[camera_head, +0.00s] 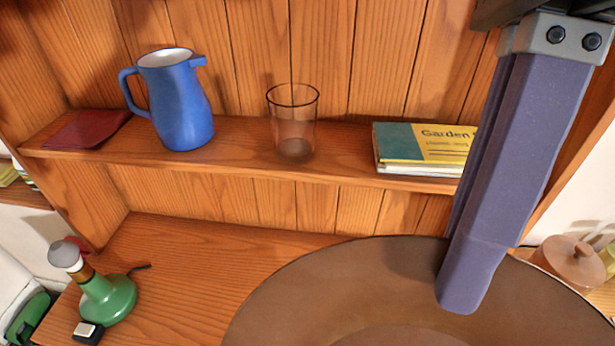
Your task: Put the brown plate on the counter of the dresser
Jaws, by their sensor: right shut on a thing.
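The large round brown plate (330,290) fills the lower middle and right of the head view, its near part cut off by the bottom edge. My right gripper (460,268) comes down from the upper right and is shut on the plate's far right rim. The wooden counter of the dresser (205,255) shows to the left of the plate and is partly covered by it. The plate appears to be above the counter; whether it touches is unclear. My left gripper is out of view.
A green object with a grey top (105,295) and a small black-and-white item (88,332) stand on the counter's left. The shelf (240,140) above holds a blue jug (182,108), a glass (294,125), a dark red item (88,129) and books (420,148). A lidded brown pot (565,260) is right.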

